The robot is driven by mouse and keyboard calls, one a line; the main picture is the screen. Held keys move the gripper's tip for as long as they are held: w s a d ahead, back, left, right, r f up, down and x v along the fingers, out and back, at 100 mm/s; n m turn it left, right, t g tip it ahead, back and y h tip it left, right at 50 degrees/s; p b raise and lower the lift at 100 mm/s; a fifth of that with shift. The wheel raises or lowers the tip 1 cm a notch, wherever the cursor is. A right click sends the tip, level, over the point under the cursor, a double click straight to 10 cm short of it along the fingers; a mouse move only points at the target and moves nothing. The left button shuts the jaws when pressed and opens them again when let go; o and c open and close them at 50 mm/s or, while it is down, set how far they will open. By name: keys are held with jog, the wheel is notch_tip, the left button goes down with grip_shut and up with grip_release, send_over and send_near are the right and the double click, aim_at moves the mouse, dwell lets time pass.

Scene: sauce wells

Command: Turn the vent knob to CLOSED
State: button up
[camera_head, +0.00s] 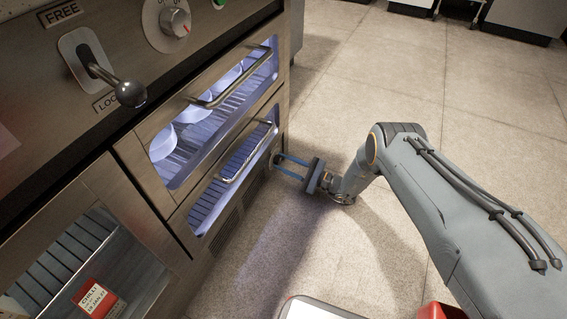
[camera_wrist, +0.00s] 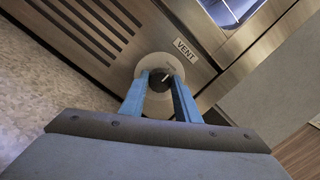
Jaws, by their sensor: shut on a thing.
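The vent knob (camera_wrist: 158,85) is small and dark with a pale pointer mark, set in a round light dial plate (camera_wrist: 165,61) on the steel front. A VENT label (camera_wrist: 186,49) is beside it. My gripper (camera_wrist: 159,77) has its two blue fingers on either side of the knob, shut on it. The pointer slants to the upper right in the wrist view, and the dial's lettering is too small to read. In the head view my gripper (camera_head: 281,166) reaches the low right end of the cabinet front; the knob is mostly hidden there.
Slotted vents (camera_wrist: 90,25) lie beside the knob. Above are two lit drawers with bar handles (camera_head: 250,152), a lever (camera_head: 130,93) by FREE and LOCK labels, and a red-marked dial (camera_head: 175,22). A red-labelled item (camera_head: 98,300) is at lower left. The floor at right is open.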

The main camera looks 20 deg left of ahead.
jog(key=o, duration=1)
jog(key=shift+o, duration=0.2)
jog(key=shift+d, duration=0.1)
jog(key=d, duration=0.2)
jog(key=d+p, duration=0.1)
jog(key=d, duration=0.2)
jog(key=d+p, duration=0.1)
jog(key=d, duration=0.1)
jog(key=shift+s+d+f, duration=0.3)
jog(key=shift+f, duration=0.1)
